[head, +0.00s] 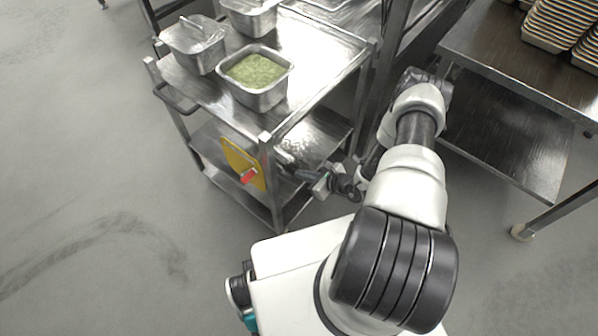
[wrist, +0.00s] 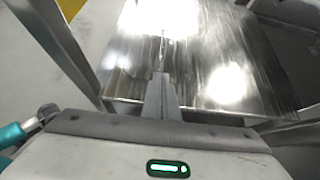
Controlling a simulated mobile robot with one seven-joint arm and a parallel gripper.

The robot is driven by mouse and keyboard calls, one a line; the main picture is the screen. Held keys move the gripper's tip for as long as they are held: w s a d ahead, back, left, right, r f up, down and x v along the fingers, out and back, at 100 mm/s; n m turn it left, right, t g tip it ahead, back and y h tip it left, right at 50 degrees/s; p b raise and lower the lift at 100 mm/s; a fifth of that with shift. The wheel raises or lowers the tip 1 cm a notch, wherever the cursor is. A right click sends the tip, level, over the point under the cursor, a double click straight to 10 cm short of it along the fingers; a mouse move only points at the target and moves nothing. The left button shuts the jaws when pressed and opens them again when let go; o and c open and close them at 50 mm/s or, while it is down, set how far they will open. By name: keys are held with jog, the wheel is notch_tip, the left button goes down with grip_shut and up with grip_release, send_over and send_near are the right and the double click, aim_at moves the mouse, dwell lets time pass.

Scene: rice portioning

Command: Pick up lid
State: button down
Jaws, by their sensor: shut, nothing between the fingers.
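A steel lid (head: 194,34) with a raised handle appears to sit on the left container (head: 197,58) on the cart's top shelf in the head view. My gripper (head: 284,158) is low by the cart's near side, well below the top shelf and apart from the lid. Its fingers are together and empty. In the wrist view the closed fingers (wrist: 163,78) point over the cart's shiny lower shelf (wrist: 225,45). The lid does not show in the wrist view.
An open pan of green food (head: 256,72) and another steel container (head: 249,14) share the cart's top shelf (head: 318,62). A yellow board (head: 240,160) with a red part hangs at the cart's near end. A steel table (head: 505,62) with stacked trays (head: 562,25) stands right.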

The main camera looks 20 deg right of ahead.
jog(key=b, duration=0.2)
send_over(284, 173)
jog(key=shift+w+a+f, duration=0.15)
jog(key=shift+w+f, duration=0.05)
jog(key=shift+f, duration=0.1)
jog(key=shift+f+b, duration=0.3)
jog(key=shift+f, duration=0.2)
jog(key=shift+s, duration=0.1)
jog(key=shift+s+f, duration=0.1)
jog(key=shift+f, duration=0.05)
jog(key=s+d+p, duration=0.2)
jog(key=s+d, duration=0.4)
jog(key=s, duration=0.3)
jog(key=shift+w+d+r+p, duration=0.1)
jog(key=shift+r+p, duration=0.35)
jog(key=shift+r, duration=0.2)
jog(key=shift+w+d+r, duration=0.1)
jog(key=shift+w, duration=0.05)
